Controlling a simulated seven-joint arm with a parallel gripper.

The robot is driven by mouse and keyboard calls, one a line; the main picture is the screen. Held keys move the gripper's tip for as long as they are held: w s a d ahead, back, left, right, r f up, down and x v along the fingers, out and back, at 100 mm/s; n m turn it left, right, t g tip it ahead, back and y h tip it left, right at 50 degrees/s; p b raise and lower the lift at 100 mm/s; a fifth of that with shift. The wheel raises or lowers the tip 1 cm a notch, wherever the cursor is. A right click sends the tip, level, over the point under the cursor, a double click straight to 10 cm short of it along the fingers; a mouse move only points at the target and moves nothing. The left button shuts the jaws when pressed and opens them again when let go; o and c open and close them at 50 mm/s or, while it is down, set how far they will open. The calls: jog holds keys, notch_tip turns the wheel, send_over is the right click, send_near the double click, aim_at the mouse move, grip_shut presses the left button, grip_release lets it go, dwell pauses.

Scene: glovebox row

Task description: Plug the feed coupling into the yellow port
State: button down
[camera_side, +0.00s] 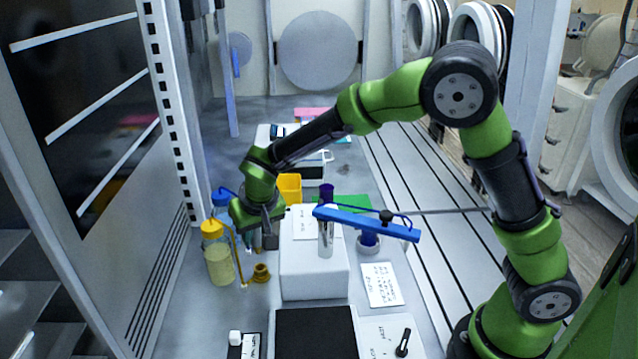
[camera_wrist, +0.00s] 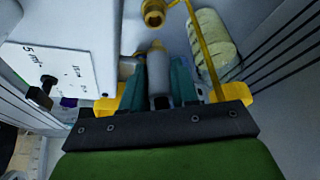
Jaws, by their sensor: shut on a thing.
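My gripper (camera_side: 264,236) points down left of the white block. In the wrist view its two teal fingers (camera_wrist: 158,84) are shut on a grey cylindrical piece (camera_wrist: 158,72), which I take to be the feed coupling; its narrower end points away from the gripper. A yellow-brown fitting with a round opening (camera_side: 261,273), likely the yellow port, stands on the floor below my gripper. It also shows in the wrist view (camera_wrist: 153,13), ahead of the coupling's tip and apart from it in the picture. The coupling is mostly hidden in the side view.
A yellow-capped bottle (camera_side: 218,262) with a yellow tube (camera_wrist: 206,50) stands close left of the fitting. A white block (camera_side: 315,275) with a metal cylinder and blue arm (camera_side: 365,222) stands close right. A yellow cup (camera_side: 289,187) is behind. A labelled card (camera_side: 382,285) lies at right.

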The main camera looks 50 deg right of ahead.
aim_at(259, 248)
jog(key=shift+f, duration=1.5)
jog(key=shift+f, duration=1.55)
jog(key=c, duration=0.8)
grip_release()
jog(key=v, duration=1.7)
jog(key=s+d+r+t+y, duration=0.1)
jog(key=s+d, duration=0.2)
jog(key=s, duration=0.3)
jog(key=s+d+r+t+y, duration=0.1)
jog(key=s+d+r, duration=0.1)
jog(key=s+d, duration=0.2)
jog(key=s+d+r+t+y, duration=0.1)
jog(key=s+d+r, duration=0.1)
jog(key=s, duration=0.6)
jog(key=shift+d+r, duration=0.1)
jog(key=shift+d, duration=0.6)
